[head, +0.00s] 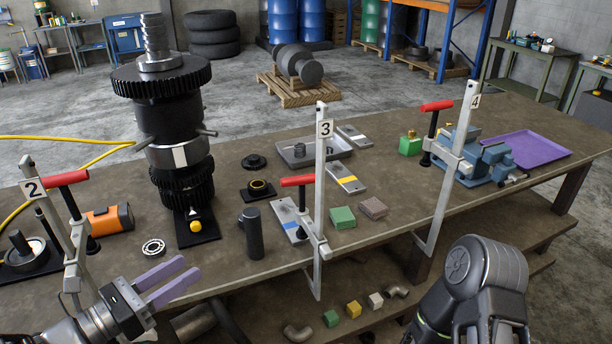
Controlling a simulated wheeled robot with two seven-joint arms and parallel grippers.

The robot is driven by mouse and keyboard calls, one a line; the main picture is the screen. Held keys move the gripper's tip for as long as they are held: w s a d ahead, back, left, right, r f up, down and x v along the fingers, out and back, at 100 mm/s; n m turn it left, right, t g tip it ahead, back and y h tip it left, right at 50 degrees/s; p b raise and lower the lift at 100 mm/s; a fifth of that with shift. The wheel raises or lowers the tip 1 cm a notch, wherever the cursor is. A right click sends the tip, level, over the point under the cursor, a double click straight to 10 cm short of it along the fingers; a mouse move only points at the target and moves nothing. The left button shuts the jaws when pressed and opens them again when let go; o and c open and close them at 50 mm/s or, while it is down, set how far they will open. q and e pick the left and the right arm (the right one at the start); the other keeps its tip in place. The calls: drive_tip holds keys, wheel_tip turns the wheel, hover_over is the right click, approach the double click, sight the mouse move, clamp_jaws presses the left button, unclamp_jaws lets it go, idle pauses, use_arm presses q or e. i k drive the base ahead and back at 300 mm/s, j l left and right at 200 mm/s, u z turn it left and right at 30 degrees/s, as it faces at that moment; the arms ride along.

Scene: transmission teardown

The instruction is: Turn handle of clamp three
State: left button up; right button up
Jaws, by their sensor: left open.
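Clamp three (320,200) stands at the front edge of the workbench, a grey bar clamp with a "3" tag near its top. Its red handle (298,181) lies roughly level on top of a dark screw, to the left of the bar. My left gripper (190,271) is low at the left front, with its two purple fingers apart and nothing between them. It is well to the left of and below the red handle, not touching it. My right arm shows as dark links at the lower right; its gripper is out of view.
Clamp two (70,178) and clamp four (437,105) also stand at the bench edge. A dark cylinder (253,235) stands between my left gripper and clamp three. A tall gear stack (165,120) is behind. Green (342,217) and brown blocks (374,207) lie right of clamp three.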

sight(301, 181)
drive_tip(key=z, duration=0.45)
drive_tip(key=j+z, duration=0.15)
drive_tip(key=z, duration=0.3)
drive_tip(key=j+z, duration=0.1)
drive_tip(key=z, duration=0.35)
drive_tip(key=j+z, duration=0.1)
drive_tip(key=z, duration=0.75)
drive_tip(key=j+u, duration=0.15)
drive_tip(key=u, duration=0.2)
drive_tip(key=j+u, duration=0.15)
drive_tip(key=u, duration=0.2)
drive_tip(key=j+u, duration=0.15)
drive_tip(key=u, duration=0.2)
drive_tip(key=i+u, duration=0.25)
drive_tip(key=i+j+z, duration=0.2)
drive_tip(key=k+j, duration=0.05)
drive_tip(key=j, duration=0.05)
